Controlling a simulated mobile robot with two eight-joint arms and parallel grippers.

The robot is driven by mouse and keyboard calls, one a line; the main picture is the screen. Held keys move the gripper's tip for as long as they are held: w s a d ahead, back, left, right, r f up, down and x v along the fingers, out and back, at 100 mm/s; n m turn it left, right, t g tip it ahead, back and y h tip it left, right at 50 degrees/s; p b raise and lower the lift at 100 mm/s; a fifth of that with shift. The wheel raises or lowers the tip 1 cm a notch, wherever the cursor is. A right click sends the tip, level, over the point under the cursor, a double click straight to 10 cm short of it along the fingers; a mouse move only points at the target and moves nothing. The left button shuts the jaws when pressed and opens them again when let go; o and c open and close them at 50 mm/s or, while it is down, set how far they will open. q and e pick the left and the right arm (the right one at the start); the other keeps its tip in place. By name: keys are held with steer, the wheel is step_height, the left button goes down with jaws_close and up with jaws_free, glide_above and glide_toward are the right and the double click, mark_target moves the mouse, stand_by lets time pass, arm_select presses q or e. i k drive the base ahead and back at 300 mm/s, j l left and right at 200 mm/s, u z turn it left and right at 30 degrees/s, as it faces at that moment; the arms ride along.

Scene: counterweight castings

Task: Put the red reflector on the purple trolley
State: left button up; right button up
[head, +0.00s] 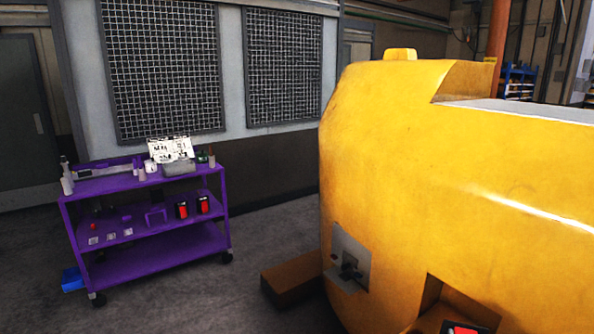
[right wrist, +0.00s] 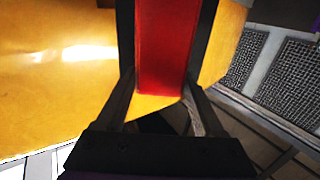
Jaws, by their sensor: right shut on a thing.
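My right gripper (right wrist: 165,70) is shut on a red reflector (right wrist: 166,45) with dark edges, which stands between the fingers in the right wrist view. The yellow casting lies behind it there. At the bottom edge of the head view, a red, dark-framed piece (head: 461,329) shows by the casting's recess. I cannot tell whether it is the held reflector. The purple trolley (head: 150,262) stands at the left of the head view, with three levels. Two similar red and black pieces (head: 182,210) stand on its middle shelf. My left gripper is not in view.
The large yellow casting (head: 410,150) fills the right of the head view. A brown block (head: 291,279) lies on the floor beside it. Bottles, a white sheet (head: 170,149) and small items crowd the trolley's top. The bottom shelf looks bare. A blue bin (head: 72,278) is behind the trolley.

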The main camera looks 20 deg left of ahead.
mark_target(109, 180)
steer(key=u, duration=1.55)
steer(key=i+l+u, duration=0.15)
steer(key=i+u, duration=0.15)
steer(key=i+l+u, duration=0.3)
steer(key=i+l, duration=0.15)
steer(key=i, duration=0.5)
steer(key=i+l, duration=0.15)
steer(key=i, duration=1.95)
steer(key=i+z, duration=0.2)
steer(key=i, duration=0.4)
steer(key=i+j+z, duration=0.25)
steer(key=i, duration=0.35)
